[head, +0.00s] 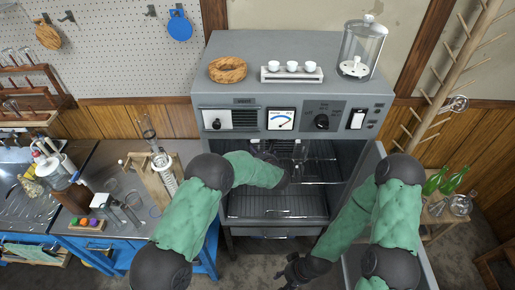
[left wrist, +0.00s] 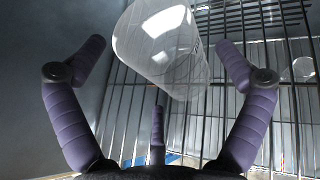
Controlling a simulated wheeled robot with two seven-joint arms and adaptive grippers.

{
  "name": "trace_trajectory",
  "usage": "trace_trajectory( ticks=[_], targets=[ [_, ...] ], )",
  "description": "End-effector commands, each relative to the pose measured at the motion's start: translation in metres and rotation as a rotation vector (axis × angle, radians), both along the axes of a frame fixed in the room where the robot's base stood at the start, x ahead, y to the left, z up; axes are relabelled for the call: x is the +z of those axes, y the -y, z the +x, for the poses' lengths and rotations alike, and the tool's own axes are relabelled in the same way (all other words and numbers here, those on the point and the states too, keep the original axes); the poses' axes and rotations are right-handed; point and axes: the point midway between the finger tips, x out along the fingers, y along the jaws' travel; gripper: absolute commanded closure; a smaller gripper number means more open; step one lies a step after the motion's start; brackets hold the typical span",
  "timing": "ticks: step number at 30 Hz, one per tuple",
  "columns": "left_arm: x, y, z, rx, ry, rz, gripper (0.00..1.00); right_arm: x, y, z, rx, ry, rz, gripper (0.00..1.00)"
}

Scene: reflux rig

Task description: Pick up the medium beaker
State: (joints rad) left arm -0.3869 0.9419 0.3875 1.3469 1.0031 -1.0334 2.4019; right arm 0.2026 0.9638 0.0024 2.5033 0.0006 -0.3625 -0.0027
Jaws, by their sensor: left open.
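In the left wrist view a clear glass beaker (left wrist: 160,45), likely the medium beaker, is close in front of my left gripper (left wrist: 158,90). It lies between the upper fingertips, with a gap on both sides. The purple fingers are spread open and hold nothing. In the head view my left arm reaches into the grey cabinet, and the left gripper (head: 285,168) is dark and small among the glassware. The beaker's size and outline cannot be made out there. My right gripper (head: 298,270) hangs low in front of the cabinet; its fingers are too dark to read.
Wire racks (left wrist: 245,75) surround the beaker inside the cabinet (head: 278,90). Another small glass piece (left wrist: 303,69) is at the right. The open door (head: 365,160) stands right of the opening. A wooden ring, white cups and a glass jar (head: 362,45) stand on top.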

Motion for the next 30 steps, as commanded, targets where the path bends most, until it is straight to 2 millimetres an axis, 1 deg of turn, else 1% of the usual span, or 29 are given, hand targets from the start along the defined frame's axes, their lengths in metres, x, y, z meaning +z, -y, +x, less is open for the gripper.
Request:
trace_trajectory(
  ticks=[1,4,11,14,15,17,26,30],
  targets=[
    [-0.0036,-0.0015,0.0042,0.0,-0.002,-0.001,0.0,-0.0005,0.0,0.0001,0.0,0.0,0.0,0.54],
    [-0.0052,-0.0035,0.0095,0.0,-0.001,0.0,0.0,-0.0007,0.0,0.0001,0.0,0.0,0.0,0.54],
    [-0.0052,-0.0037,0.0103,-0.001,-0.001,0.0,0.0,-0.0006,0.0,0.0,0.0,0.0,0.0,0.54],
    [-0.0051,-0.0035,0.0103,-0.001,-0.001,0.0,0.25,-0.0006,0.0,0.0,0.0,0.0,0.0,0.54],
    [-0.0051,-0.0035,0.0102,-0.001,-0.001,0.0,0.37,-0.0006,0.0,0.0,0.0,0.0,0.0,0.54],
    [-0.0052,-0.0035,0.0101,-0.001,-0.001,0.0,0.53,-0.0006,0.0,0.0,0.0,0.0,0.0,0.54],
    [-0.0045,-0.0035,0.0102,-0.001,0.0,0.001,0.53,-0.0005,0.0,0.0,0.0,0.0,0.0,0.54],
    [0.0002,-0.0035,0.0104,-0.001,0.001,0.0,0.53,-0.0002,0.0,0.0,0.0,0.0,0.0,0.54]
  ],
)
